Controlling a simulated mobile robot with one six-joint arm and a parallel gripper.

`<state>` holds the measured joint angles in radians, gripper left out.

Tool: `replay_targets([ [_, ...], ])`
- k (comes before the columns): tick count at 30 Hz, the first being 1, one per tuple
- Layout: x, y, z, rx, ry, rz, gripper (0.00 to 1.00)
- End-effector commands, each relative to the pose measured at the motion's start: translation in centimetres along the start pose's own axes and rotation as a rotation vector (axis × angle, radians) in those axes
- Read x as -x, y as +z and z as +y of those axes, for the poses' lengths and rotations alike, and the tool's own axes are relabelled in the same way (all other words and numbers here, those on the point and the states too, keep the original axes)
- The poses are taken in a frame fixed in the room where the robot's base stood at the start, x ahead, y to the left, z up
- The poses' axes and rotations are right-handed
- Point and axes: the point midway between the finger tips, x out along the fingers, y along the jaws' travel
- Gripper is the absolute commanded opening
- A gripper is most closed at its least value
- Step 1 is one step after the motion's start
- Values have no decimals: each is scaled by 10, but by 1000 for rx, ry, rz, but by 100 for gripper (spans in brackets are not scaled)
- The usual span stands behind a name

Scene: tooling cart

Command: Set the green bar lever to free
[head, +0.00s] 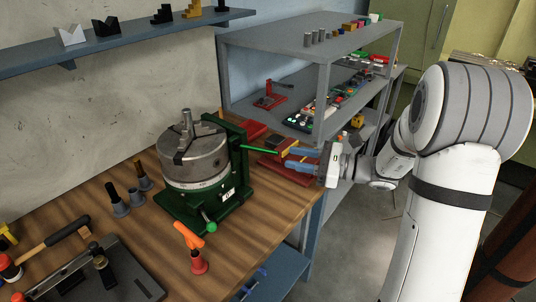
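The green bar lever (260,150) is a bright green rod. It sticks out to the right from the upright of a dark green rotary fixture (213,205) on the wooden bench. A grey three-jaw chuck (193,160) sits on the fixture. A small label (228,195) on its front is too small to read. My gripper (288,158) is just right of the lever's free end, with its blue fingers pointing left. The fingers look apart, with a gap between them. I see no clear contact with the lever.
A second handle with a green ball (210,227) is at the fixture's front. A red tool (285,172) lies below my gripper. An orange-handled tool (190,240), dark holders (118,205) and a hammer (52,240) are on the bench. A grey shelf (300,45) stands behind.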

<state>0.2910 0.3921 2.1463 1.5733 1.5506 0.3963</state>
Motion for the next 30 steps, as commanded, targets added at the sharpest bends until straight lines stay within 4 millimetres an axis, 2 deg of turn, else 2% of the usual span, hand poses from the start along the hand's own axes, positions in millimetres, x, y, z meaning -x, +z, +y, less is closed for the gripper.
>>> replay_targets([
  [5,-15,0,-5,-13,-16,-16,33],
  [12,-54,1,-5,-13,-13,-14,33],
  [16,-69,0,-5,-12,-14,-13,33],
  [21,-78,0,-5,-11,-16,-13,33],
  [27,-78,-1,-5,-11,-16,-13,33],
  [30,-78,-1,-5,-11,-15,-13,26],
])
